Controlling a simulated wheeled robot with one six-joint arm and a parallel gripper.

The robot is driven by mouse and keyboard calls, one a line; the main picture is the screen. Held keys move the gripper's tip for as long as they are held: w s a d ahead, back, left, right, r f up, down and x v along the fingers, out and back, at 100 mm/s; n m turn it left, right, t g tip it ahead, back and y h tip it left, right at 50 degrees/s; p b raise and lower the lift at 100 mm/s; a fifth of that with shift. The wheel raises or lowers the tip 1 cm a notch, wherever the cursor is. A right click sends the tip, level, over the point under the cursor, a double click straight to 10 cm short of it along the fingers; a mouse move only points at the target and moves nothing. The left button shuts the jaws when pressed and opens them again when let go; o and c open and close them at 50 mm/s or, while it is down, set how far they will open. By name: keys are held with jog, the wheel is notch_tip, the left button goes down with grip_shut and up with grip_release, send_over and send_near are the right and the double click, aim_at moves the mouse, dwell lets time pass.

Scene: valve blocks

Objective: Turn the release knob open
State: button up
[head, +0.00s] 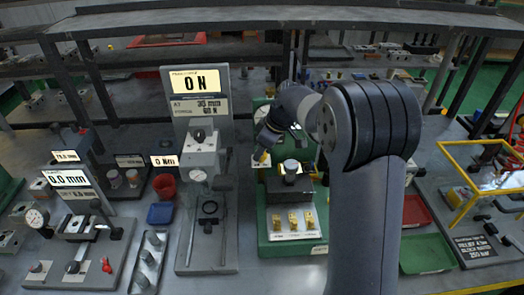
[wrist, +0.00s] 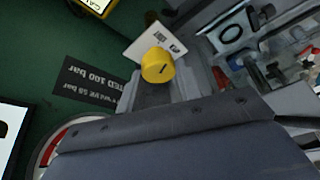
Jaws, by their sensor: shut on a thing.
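The release knob is a round yellow cap with a short dark mark on its face (wrist: 157,66), in the upper middle of the wrist view. In the head view the yellow knob (head: 262,157) shows small, on the green test stand (head: 262,222). A white label plate (wrist: 152,38) with small print sits just behind the knob. My gripper (head: 266,143) reaches down to the knob from above and is shut on it. My own wrist parts cover the lower half of the wrist view, and the exact finger contact is partly hidden.
A dark label reading 100 bar (wrist: 90,85) and a round gauge (wrist: 55,145) are near the knob. Several brass fittings (head: 293,221) stand on the stand's front plate. A grey press with a 0 N display (head: 195,82) stands to the left. A green tray (head: 425,254) lies right.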

jog(key=m+t, duration=0.1)
jog(key=m, duration=0.1)
jog(key=shift+m+h+b, duration=0.3)
jog(key=shift+b, duration=0.1)
jog(key=m+t+h, duration=0.1)
jog(key=m, duration=0.2)
jog(key=shift+s+a+m, duration=0.1)
jog(key=shift+m, duration=0.2)
jog(key=m+h, duration=0.1)
jog(key=m, duration=0.1)
jog(key=m+h, duration=0.1)
jog(key=m, duration=0.2)
jog(key=shift+t, duration=0.3)
jog(key=shift+m, duration=0.4)
jog(key=o, duration=1)
jog(key=shift+c, duration=0.2)
jog(key=v, duration=1)
jog(key=shift+r, duration=0.4)
